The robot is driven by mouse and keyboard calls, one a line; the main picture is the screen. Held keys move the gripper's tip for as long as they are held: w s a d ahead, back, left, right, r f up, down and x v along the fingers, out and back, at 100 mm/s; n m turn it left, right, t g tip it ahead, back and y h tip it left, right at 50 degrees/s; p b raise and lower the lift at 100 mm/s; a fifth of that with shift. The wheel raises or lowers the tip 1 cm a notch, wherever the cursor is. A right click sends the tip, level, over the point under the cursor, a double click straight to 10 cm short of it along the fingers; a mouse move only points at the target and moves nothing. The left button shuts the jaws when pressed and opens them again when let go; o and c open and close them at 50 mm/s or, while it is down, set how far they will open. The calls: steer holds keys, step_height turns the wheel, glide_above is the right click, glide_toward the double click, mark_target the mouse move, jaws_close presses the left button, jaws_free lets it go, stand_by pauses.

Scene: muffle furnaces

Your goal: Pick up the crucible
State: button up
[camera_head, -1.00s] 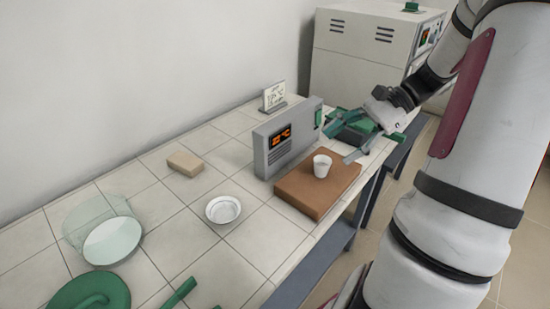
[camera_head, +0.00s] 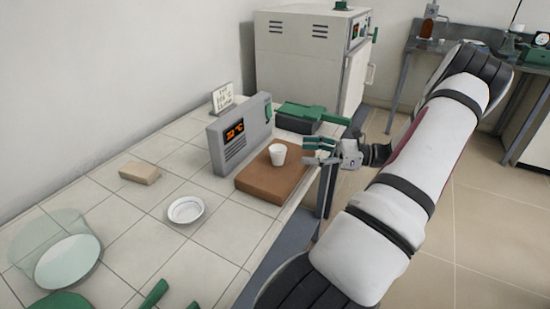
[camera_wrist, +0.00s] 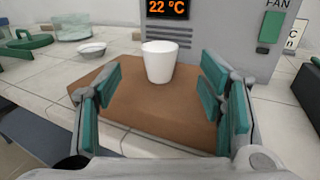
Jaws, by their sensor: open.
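The crucible (camera_head: 278,154) is a small white cup standing upright on a brown block (camera_head: 255,186) in front of a grey box with a lit display. In the wrist view the crucible (camera_wrist: 160,61) stands ahead of and between my open fingers, not touching them. My gripper (camera_head: 312,150) is at the right of the crucible in the head view, low beside the block's edge. Its green-padded fingers are spread wide and empty, and in the wrist view my gripper (camera_wrist: 160,95) reaches over the near part of the block.
The grey box (camera_head: 216,152) reads 22 °C and stands close behind the crucible. A white dish (camera_head: 186,210), a tan brick (camera_head: 140,173) and a glass vessel (camera_head: 55,250) lie to the left. A green-and-black item (camera_head: 300,117) is behind. A large furnace (camera_head: 300,60) stands at the back.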

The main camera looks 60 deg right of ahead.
mark_target(278, 149)
steer(key=x, duration=0.9)
steer(key=shift+w+b, duration=0.2)
steer(key=shift+b, duration=0.2)
steer(key=c, duration=1.3)
steer(key=shift+r, duration=0.15)
steer(key=shift+r, duration=0.65)
steer(key=shift+s+a+r+p, duration=0.1)
steer(key=shift+r+p, duration=0.15)
steer(key=shift+r, duration=0.35)
steer(key=shift+s+a+r+p, duration=0.1)
steer(key=shift+r+p, duration=0.15)
steer(key=shift+r, duration=0.3)
steer(key=s+a, duration=0.4)
steer(key=s, duration=0.2)
steer(key=s+a+r+p, duration=0.1)
steer(key=s+a, duration=0.3)
steer(key=s, duration=0.3)
steer(key=shift+s, duration=0.2)
